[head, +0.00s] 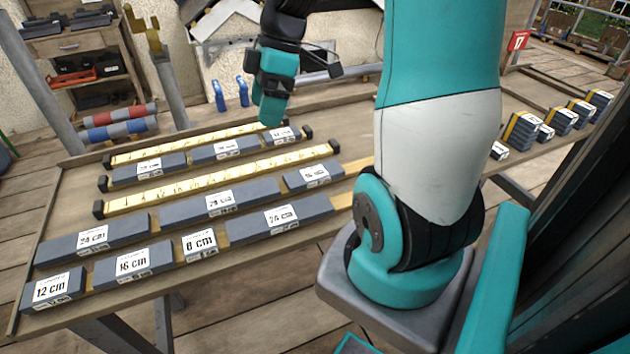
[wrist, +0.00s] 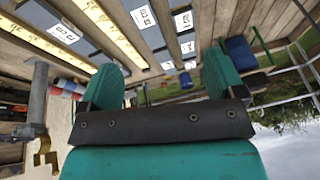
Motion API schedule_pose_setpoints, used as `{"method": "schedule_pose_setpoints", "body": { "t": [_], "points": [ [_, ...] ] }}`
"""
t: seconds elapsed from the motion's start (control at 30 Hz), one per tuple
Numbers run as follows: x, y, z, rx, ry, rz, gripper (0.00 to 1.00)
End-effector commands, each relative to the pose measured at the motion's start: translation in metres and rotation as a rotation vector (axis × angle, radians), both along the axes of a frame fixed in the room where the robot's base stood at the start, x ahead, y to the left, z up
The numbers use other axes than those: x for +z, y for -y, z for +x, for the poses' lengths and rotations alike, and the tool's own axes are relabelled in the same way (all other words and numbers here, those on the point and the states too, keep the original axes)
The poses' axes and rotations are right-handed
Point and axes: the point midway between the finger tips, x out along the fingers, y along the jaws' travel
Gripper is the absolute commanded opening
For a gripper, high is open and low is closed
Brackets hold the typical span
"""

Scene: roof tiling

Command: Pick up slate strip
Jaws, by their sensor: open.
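Grey slate strips with white length labels lie in rows on the wooden table. In the head view, the front row has a 12 cm strip (head: 52,290), a 16 cm strip (head: 132,265), an 8 cm strip (head: 199,245) and a longer strip (head: 262,228) at its right. Behind them are a 24 cm strip (head: 70,247), another long strip (head: 190,211) and a shorter one (head: 312,178). More strips (head: 150,166) lie between two yellow rulers. My gripper (head: 272,108) is raised over the table's back part, apart from the strips. Its fingers (wrist: 162,78) are open and empty in the wrist view.
Yellow rulers (head: 190,186) with dark end blocks run between the rows. Small slate stacks (head: 522,130) stand at the table's right end. A metal post (head: 165,85) stands at the back left. Rolls (head: 120,124) lie beyond the table.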

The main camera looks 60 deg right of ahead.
Motion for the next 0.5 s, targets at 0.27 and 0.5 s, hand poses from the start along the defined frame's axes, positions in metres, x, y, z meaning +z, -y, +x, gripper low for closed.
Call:
{"method": "schedule_pose_setpoints", "body": {
  "t": [0.27, 0.5],
  "points": [
    [-0.047, 0.147, -0.046, 0.099, 0.109, -0.008, 0.88],
    [-0.068, 0.170, -0.062, 0.135, 0.140, -0.013, 0.88]
  ]
}}
